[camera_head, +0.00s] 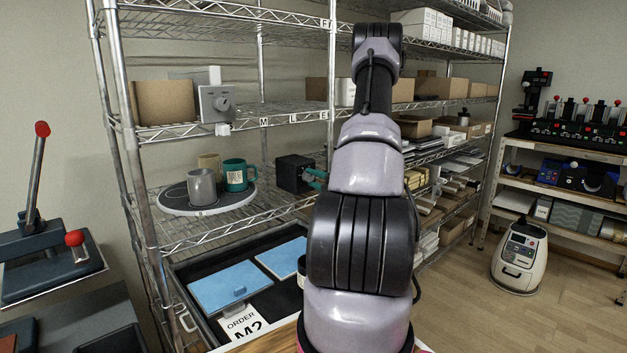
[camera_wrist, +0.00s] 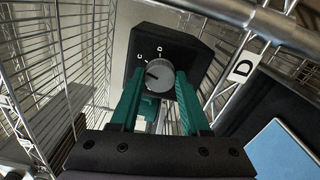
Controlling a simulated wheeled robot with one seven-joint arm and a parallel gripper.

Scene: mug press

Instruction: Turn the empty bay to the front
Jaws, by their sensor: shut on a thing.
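A round grey turntable (camera_head: 240,203) sits on the lower wire shelf at left. It carries a grey mug (camera_head: 201,186), a beige mug (camera_head: 209,163) and a teal mug (camera_head: 235,175). The near right part of its top looks bare. A black control box (camera_head: 291,172) stands to its right. In the wrist view the box (camera_wrist: 140,45) has a grey knob (camera_wrist: 160,76) with letters including C and D around it. My gripper (camera_head: 314,178) is shut on the knob, its teal fingers on either side. The knob's exact setting is hard to read.
Wire shelf posts and rails surround my gripper, with a rail tag marked D (camera_wrist: 242,70) at its right. A grey dial unit (camera_head: 216,103) and a cardboard box (camera_head: 163,102) stand on the shelf above.

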